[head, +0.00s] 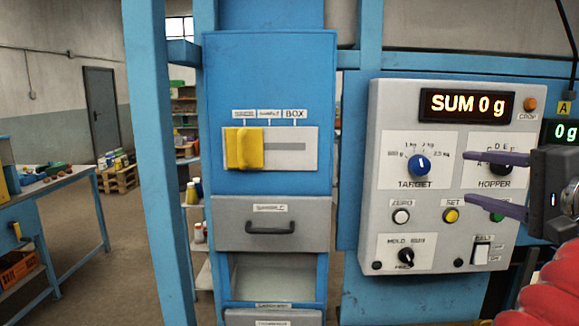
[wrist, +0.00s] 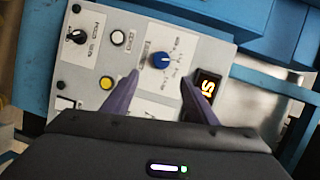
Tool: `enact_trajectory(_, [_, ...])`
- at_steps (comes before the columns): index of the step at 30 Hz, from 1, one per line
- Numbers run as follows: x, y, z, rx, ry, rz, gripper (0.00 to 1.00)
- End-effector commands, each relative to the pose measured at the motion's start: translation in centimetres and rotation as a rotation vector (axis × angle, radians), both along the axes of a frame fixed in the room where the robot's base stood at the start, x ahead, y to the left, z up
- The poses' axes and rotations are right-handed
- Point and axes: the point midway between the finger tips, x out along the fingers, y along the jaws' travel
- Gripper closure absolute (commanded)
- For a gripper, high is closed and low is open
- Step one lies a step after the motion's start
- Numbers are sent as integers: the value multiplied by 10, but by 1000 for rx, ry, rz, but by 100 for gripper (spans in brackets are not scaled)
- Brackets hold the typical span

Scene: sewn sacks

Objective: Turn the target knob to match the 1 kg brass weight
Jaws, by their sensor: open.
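The blue target knob (head: 419,166) sits on the grey control panel, above the word TARGET. Its white mark points roughly upward, between small weight labels; I cannot tell the exact setting. In the wrist view the knob (wrist: 162,61) lies just beyond the gap between my fingertips. My gripper (head: 469,177) is open and empty, with two purple fingers. In the head view it reaches in from the right, and its fingers overlap the HOPPER dial area. The fingers also show in the wrist view (wrist: 160,79), apart from the knob. I see no brass weight.
The display (head: 466,105) reads SUM 0 g. The black hopper knob (head: 500,170) is partly hidden by a finger. A yellow slider (head: 244,148) is on the blue cabinet.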

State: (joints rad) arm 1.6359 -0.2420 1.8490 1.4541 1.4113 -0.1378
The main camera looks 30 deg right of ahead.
Motion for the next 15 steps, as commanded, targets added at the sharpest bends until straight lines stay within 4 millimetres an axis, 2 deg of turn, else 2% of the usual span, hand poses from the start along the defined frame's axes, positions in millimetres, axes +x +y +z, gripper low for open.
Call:
enact_trajectory(6, [-15, 3, 1, 0, 1, 0, 47])
enact_trajectory(15, [-16, 4, 2, 0, 0, 1, 47])
